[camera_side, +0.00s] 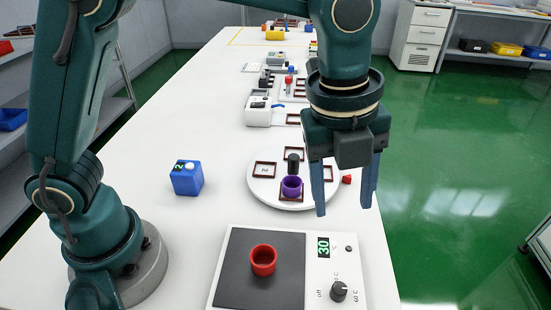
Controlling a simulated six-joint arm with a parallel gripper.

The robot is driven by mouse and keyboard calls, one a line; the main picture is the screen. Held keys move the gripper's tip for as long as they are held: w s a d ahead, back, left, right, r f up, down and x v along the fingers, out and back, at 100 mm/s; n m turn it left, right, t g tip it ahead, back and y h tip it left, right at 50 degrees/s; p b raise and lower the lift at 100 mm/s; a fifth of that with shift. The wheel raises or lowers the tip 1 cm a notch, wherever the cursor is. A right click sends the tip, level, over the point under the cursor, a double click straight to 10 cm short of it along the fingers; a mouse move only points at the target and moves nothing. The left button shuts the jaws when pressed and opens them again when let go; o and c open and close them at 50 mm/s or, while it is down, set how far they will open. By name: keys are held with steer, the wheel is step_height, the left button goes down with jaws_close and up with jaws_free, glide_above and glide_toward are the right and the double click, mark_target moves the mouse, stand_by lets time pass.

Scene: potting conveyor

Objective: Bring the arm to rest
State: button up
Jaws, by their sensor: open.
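My gripper (343,187) hangs at the right of the picture with its two blue fingers pointing down. The fingers are apart with nothing between them. It appears above the table, near the right side of a round white plate (262,195). A purple cup (291,188) stands on the plate inside a brown square frame, with a dark cylinder (293,163) just behind it. My arm is bent over the table from its base at the lower left.
A hot plate (237,290) with a red cup (263,260) on its dark surface is in front. A blue block (187,178) stands at left. A small red piece (347,179) shows between the fingers. White devices (258,111) stand farther back.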

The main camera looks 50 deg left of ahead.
steer(key=s+a+r+n+t, duration=0.35)
steer(key=a+r+n, duration=0.25)
steer(key=a+n, duration=0.5)
steer(key=s+a+f+n+y, duration=0.1)
steer(key=s+a+f+n, duration=0.3)
steer(key=n, duration=1)
steer(key=s+a, duration=0.1)
steer(key=s, duration=0.2)
steer(key=shift+s+a+f, duration=0.2)
steer(key=shift+a+f, duration=0.2)
